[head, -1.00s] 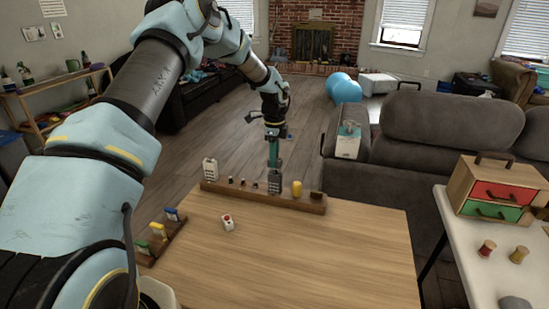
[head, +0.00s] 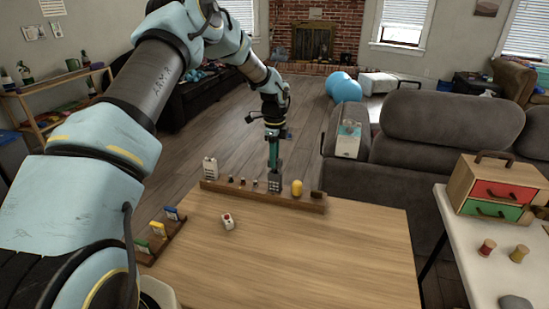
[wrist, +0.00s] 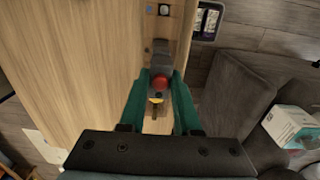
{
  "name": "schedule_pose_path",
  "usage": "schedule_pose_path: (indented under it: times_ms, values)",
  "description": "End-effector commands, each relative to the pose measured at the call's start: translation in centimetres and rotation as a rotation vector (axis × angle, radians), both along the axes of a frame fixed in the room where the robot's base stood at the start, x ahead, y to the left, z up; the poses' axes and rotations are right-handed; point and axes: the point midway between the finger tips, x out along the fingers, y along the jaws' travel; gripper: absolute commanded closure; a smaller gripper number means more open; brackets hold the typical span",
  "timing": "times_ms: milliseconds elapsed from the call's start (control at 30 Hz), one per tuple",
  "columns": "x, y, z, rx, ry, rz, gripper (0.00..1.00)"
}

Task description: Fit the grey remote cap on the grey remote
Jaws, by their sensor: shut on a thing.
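The grey remote (head: 274,186) stands upright in the long wooden rack along the table's far edge, between small dark pieces and a yellow cylinder. My gripper (head: 274,163) points straight down with its green fingers at the top of the remote. In the wrist view, my gripper (wrist: 159,88) is shut on a small piece, which I take for the grey remote cap. A red round part (wrist: 160,82) and a grey block show at the fingertips. The fingers hide where cap and remote meet, so I cannot tell whether the cap is seated.
A white remote (head: 210,168) stands at the rack's left end and a yellow cylinder (head: 297,187) stands close right of my fingers. A small white piece with a red top (head: 228,221) lies on the table. The table's right side is clear.

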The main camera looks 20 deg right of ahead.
Motion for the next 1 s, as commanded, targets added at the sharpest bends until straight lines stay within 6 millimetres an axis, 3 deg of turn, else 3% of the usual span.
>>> schedule_pose_path:
  times_ms: [1000]
  values:
    - [0.0,0.0,-1.5,0.0,0.0,0.0,1.0]
